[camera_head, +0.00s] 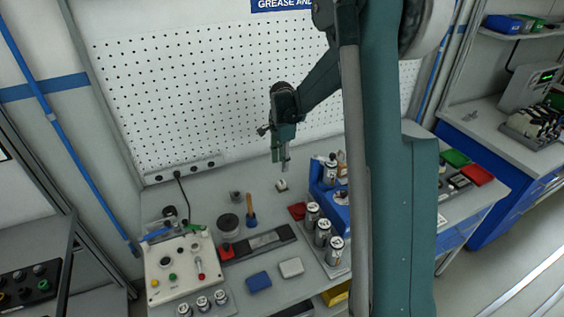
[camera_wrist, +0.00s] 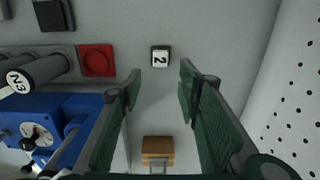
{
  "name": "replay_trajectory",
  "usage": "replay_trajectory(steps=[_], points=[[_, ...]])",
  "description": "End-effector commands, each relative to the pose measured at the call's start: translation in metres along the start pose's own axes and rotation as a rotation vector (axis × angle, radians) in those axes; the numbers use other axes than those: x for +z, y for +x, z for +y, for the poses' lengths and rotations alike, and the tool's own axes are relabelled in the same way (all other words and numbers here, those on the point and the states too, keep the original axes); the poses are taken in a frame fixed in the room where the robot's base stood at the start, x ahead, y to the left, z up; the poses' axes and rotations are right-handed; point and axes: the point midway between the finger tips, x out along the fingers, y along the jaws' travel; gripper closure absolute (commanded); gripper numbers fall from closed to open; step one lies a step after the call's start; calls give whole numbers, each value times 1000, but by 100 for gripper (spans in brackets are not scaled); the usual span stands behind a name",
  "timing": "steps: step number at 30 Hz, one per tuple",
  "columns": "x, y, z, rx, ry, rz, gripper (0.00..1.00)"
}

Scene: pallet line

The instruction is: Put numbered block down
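The numbered block (camera_wrist: 161,57) is small and dark with a white top face marked "2". In the wrist view it sits on the grey tabletop, just beyond the gap between my fingertips and apart from both. In the head view it shows as a small whitish block (camera_head: 281,186) on the table. My gripper (camera_wrist: 160,80) is open, its two green fingers well apart with nothing between the tips. In the head view my gripper (camera_head: 280,158) points down above the table, above the block.
A red square pad (camera_wrist: 97,60) lies left of the block in the wrist view. A cylinder marked N3 (camera_wrist: 22,80) and a blue device with a gauge (camera_wrist: 50,125) are nearby. A brown block (camera_wrist: 157,148) lies below. Perforated wall panel (camera_wrist: 300,90) at right.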

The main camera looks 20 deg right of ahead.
Motion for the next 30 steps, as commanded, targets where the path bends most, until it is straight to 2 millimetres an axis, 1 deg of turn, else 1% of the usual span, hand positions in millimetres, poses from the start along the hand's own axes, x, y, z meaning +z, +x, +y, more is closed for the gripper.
replay_trajectory(steps=[6, 11, 14, 20, 30], points=[[1, -1, 1, -2, -4, 0, 66], [4, -10, 6, -11, -29, 2, 66], [9, -21, 12, -23, -61, 5, 66], [22, -51, 32, -60, -158, 15, 66], [46, -102, 74, -133, -353, 44, 66]])
